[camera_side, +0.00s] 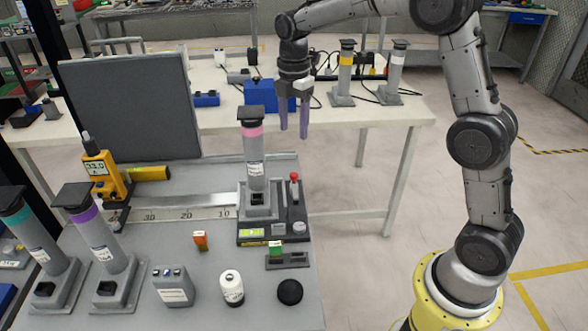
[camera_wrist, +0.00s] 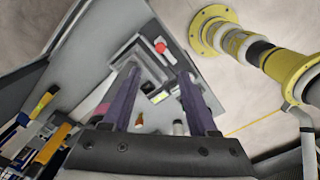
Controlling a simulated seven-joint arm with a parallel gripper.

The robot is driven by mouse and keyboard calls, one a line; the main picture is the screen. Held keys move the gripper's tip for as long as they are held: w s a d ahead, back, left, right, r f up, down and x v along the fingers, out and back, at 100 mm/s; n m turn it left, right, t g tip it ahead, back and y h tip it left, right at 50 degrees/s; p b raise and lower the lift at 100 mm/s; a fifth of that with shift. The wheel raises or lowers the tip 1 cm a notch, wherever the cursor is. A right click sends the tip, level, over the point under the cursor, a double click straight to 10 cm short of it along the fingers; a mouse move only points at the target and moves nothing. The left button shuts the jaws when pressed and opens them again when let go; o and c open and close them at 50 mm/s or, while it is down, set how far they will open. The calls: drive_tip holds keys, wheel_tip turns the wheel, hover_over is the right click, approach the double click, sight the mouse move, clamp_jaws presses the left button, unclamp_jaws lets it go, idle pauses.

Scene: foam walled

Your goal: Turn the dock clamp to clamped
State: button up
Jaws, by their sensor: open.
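The dock (camera_side: 262,236) stands at the right edge of the grey bench, with a small lit green display on its front. A grey column with a pink band (camera_side: 254,165) and black cap stands upright in it. A lever with a red knob (camera_side: 294,178), seemingly the dock clamp, rises at the dock's right side; the red knob shows in the wrist view (camera_wrist: 160,47) just beyond the fingers. I cannot read its clamp setting. My gripper (camera_side: 294,132) has purple fingers, points down and is open and empty, above and apart from the red knob.
Purple-banded (camera_side: 98,232) and teal-banded (camera_side: 30,226) columns stand at left. A dark panel (camera_side: 135,105) stands behind.

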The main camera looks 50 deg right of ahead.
sight(294, 174)
wheel_tip(294, 174, down, 14)
drive_tip(key=shift+r, duration=0.1)
idle(0.4)
clamp_jaws()
